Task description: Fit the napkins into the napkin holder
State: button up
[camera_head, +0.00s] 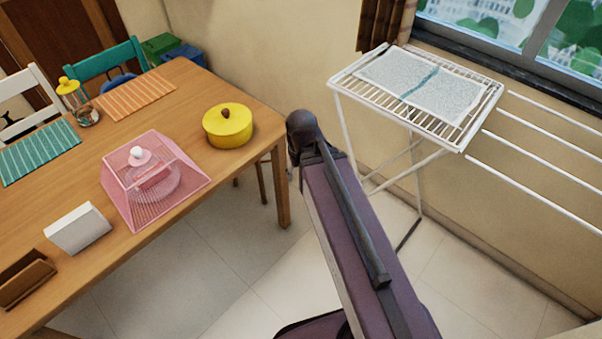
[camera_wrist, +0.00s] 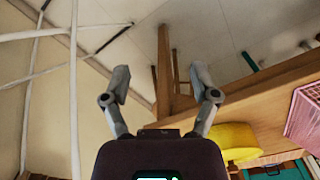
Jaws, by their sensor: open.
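A white block that looks like the stack of napkins (camera_head: 78,229) stands on the wooden table near its front edge in the head view. A brown wooden holder (camera_head: 26,278), apparently the napkin holder, sits to its lower left near the same edge, apart from it. I cannot see any napkins in the holder. My gripper (camera_wrist: 161,80) shows in the wrist view with its two fingers spread and nothing between them. It is away from the napkins and the holder, neither of which shows in the wrist view.
A pink mesh cover (camera_head: 125,193) and a yellow lidded pot (camera_head: 229,129) stand on the table (camera_head: 180,92). Orange (camera_head: 136,95) and green (camera_head: 38,152) placemats lie behind. A white drying rack (camera_head: 470,120) stands right of my arm. Floor shows between table and rack.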

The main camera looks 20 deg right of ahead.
aim_at(21, 277)
jog(key=u, duration=0.4)
jog(key=k, duration=0.1)
jog(key=u, duration=2.95)
jog(key=i, duration=0.2)
jog(key=z, duration=0.2)
